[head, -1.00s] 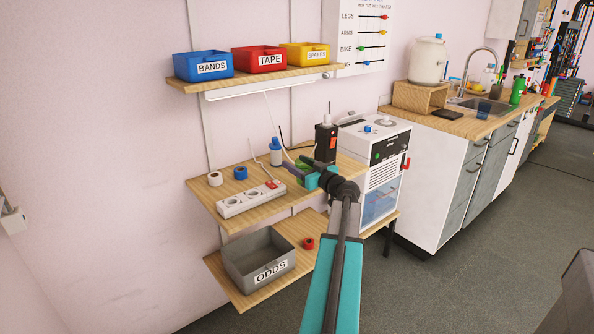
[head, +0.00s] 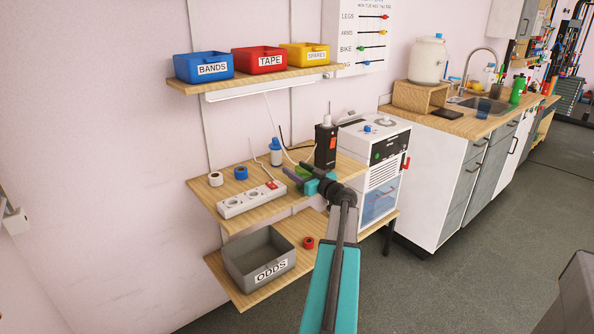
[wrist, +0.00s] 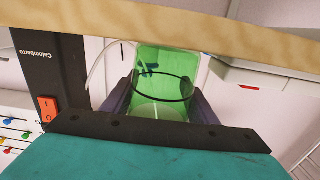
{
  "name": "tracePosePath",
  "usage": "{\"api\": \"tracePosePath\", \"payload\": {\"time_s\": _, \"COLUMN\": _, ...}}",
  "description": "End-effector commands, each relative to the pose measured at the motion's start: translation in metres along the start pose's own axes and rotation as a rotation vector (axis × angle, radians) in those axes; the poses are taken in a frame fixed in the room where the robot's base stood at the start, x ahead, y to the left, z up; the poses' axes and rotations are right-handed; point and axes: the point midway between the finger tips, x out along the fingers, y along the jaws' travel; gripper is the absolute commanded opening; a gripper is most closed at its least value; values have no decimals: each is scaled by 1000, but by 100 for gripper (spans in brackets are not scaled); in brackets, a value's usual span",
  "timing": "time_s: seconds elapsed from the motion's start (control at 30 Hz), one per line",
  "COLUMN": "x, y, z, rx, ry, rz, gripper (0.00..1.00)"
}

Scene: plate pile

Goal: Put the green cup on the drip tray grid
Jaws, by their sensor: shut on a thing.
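The green cup (wrist: 160,88) is between the two dark fingers of my gripper (wrist: 160,108) in the wrist view. It looks translucent, with a dark ring across it. My gripper is shut on it. In the head view, my gripper (head: 303,180) is over the right part of the middle shelf, and only a small green patch of the cup (head: 302,171) shows behind it. I cannot make out the drip tray grid in either view.
A tall black appliance (head: 326,147) stands behind and right of my gripper; a black body with an orange switch (wrist: 50,75) fills the wrist view's left. A white machine (head: 385,150) stands right.

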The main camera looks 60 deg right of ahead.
Motion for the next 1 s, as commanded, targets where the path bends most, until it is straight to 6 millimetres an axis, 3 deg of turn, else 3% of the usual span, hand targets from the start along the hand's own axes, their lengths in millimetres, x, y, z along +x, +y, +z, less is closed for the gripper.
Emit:
{"api": "tracePosePath", "payload": {"time_s": 0.17, "x": 0, "y": 0, "z": 3, "rx": 0, "ry": 0, "rz": 0, "gripper": 28}}
{"api": "tracePosePath", "payload": {"time_s": 0.2, "x": 0, "y": 0, "z": 4, "rx": 0, "ry": 0, "rz": 0, "gripper": 56}}
{"api": "tracePosePath", "payload": {"time_s": 0.3, "x": 0, "y": 0, "z": 4, "rx": 0, "ry": 0, "rz": 0, "gripper": 72}}
{"api": "tracePosePath", "payload": {"time_s": 1.0, "x": 0, "y": 0, "z": 6, "rx": -1, "ry": 1, "rz": 0, "gripper": 72}}
